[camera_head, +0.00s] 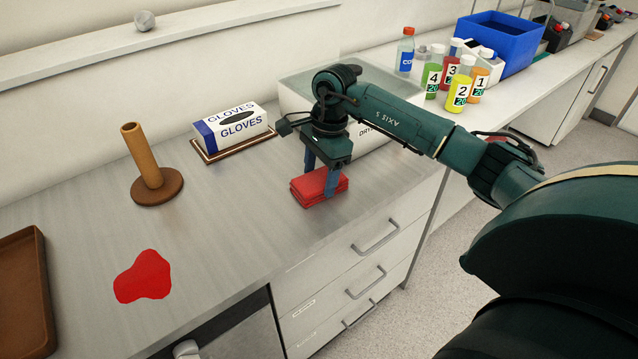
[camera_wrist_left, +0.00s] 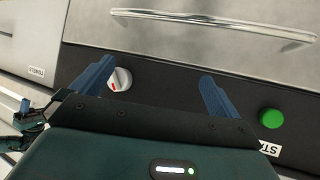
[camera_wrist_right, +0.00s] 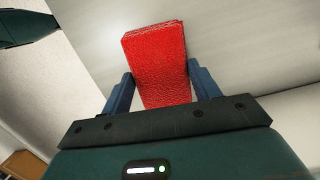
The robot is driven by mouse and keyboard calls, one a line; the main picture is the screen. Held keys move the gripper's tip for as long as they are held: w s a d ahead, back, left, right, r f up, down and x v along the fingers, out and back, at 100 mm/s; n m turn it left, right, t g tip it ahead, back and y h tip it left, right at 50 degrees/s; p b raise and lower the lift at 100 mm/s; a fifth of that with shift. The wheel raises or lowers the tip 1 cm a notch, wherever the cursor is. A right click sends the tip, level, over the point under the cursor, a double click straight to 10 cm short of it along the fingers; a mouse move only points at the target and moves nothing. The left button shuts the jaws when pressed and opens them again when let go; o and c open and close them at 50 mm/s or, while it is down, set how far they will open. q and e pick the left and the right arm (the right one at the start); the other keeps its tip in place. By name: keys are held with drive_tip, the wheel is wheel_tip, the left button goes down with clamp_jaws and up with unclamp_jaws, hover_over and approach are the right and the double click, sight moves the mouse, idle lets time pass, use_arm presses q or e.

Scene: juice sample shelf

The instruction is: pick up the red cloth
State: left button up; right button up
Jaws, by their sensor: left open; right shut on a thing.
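The red cloth (camera_head: 322,187) is a folded, thick rectangular pad on the grey counter, close to its front edge. My right gripper (camera_head: 319,195) points down over it with its blue fingers on either side, shut on the cloth. In the right wrist view the cloth (camera_wrist_right: 160,65) sits between the two fingers (camera_wrist_right: 158,95). I cannot tell whether the cloth is clear of the counter. My left gripper (camera_wrist_left: 155,85) is open and empty, in front of a dark panel with a green button; it is not in the head view.
A red spill (camera_head: 143,277) lies on the counter. A wooden post on a round base (camera_head: 157,187), a glove box (camera_head: 234,128) and a brown tray (camera_head: 28,295) stand around it. Several numbered bottles (camera_head: 461,84) and a blue bin (camera_head: 499,42) are farther right. Mid-counter is clear.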

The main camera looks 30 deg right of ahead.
sight(320, 179)
wheel_tip(320, 179, up, 10)
drive_tip(key=b, duration=0.1)
drive_tip(key=o, duration=0.4)
drive_tip(key=c, duration=0.3)
